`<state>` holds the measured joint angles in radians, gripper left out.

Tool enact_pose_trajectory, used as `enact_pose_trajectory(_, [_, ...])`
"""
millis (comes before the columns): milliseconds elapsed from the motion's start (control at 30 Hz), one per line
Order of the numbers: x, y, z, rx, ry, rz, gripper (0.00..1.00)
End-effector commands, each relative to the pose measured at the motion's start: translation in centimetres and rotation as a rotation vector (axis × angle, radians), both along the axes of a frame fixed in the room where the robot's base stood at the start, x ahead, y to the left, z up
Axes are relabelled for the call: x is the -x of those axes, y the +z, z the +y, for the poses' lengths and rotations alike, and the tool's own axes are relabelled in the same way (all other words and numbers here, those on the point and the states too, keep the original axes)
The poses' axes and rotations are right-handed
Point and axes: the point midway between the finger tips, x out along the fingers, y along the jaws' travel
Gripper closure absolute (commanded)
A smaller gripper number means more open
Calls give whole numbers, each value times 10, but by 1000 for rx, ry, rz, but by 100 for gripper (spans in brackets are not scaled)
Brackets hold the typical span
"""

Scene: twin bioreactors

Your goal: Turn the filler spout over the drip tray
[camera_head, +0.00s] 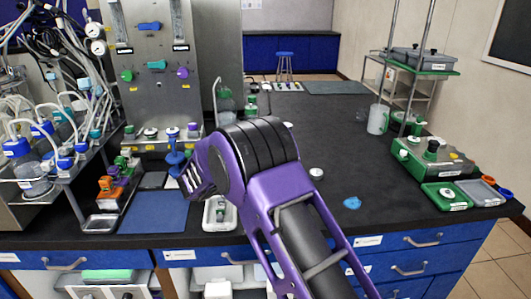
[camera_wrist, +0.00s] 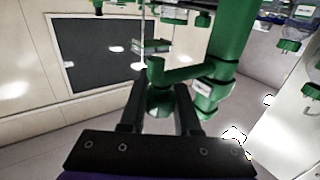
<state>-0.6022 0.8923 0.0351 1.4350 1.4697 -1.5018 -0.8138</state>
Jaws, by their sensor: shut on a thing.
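In the wrist view my gripper (camera_wrist: 160,104) has its two dark fingers on either side of a rounded green part (camera_wrist: 160,76), shut on it. A green arm runs from this part to a thick green column (camera_wrist: 231,52) at the right. This looks like the filler spout, but its outlet is not clear. In the head view my purple wrist hides the fingertips and the held part. A shallow white tray (camera_head: 230,224) with small items in it lies just below my wrist. I cannot tell whether this is the drip tray.
A blue mat (camera_head: 153,212) and a small metal tray (camera_head: 100,224) lie at the left. A bottle rack (camera_head: 40,165) crowds the far left. A green device (camera_head: 432,160) and a green tray (camera_head: 446,197) stand right. The black benchtop (camera_head: 330,125) is mostly clear in the middle.

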Motion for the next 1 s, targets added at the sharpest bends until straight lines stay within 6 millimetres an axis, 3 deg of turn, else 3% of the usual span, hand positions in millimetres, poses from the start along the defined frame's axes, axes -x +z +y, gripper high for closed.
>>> enact_pose_trajectory(200, [-1,2,0,1,1,-4,100])
enact_pose_trajectory(233, [-1,2,0,1,1,-4,64])
enact_pose_trajectory(367, [-1,1,0,1,1,-4,41])
enact_pose_trajectory(767, [3,1,5,1,3,-2,39])
enact_pose_trajectory(1000, [32,1,37,0,6,-1,39])
